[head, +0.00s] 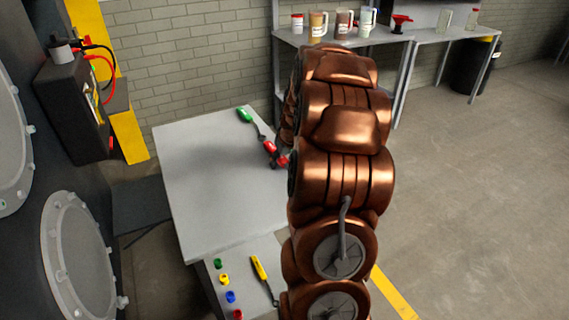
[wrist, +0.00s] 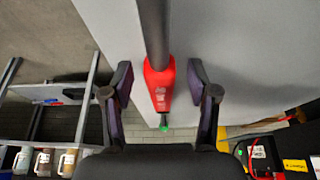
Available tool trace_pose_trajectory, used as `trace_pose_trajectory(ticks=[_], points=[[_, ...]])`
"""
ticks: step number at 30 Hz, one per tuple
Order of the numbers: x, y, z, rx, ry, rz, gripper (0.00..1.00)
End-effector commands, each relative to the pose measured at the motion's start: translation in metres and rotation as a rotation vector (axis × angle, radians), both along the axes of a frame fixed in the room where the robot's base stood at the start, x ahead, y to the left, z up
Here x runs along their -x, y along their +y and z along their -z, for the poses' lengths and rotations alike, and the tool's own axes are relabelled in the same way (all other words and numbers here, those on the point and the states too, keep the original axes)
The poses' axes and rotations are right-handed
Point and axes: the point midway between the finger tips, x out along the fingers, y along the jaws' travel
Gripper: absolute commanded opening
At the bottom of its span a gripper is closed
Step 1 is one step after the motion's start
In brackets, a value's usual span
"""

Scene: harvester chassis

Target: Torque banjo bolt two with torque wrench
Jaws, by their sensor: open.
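A red tool handle (wrist: 160,85) with a dark shaft lies between the spread fingers of my gripper (wrist: 161,80) in the wrist view. Gaps show on both sides of the handle, so the fingers appear not to touch it. In the head view, the red part (head: 270,149) is at the right side of the grey table (head: 210,200), beside my arm. I cannot tell for sure which one is the torque wrench. My arm hides most of the gripper in the head view. No banjo bolt can be made out.
A dark machine with round covers (head: 75,250) stands at left. A back bench (head: 398,37) holds jugs. Open floor is at right.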

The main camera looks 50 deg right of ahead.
Motion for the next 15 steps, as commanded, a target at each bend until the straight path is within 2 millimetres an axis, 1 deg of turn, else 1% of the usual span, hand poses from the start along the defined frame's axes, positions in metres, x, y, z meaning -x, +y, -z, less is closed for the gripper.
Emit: trace_pose_trajectory(ticks=[4, 5, 15], points=[[-0.0001, 0.0000, -0.0005, 0.000, -0.001, 0.000, 0.59], [-0.0001, 0.0000, -0.0005, 0.000, -0.001, 0.000, 0.57], [0.0000, 0.0000, -0.0007, 0.001, -0.001, 0.000, 0.22]])
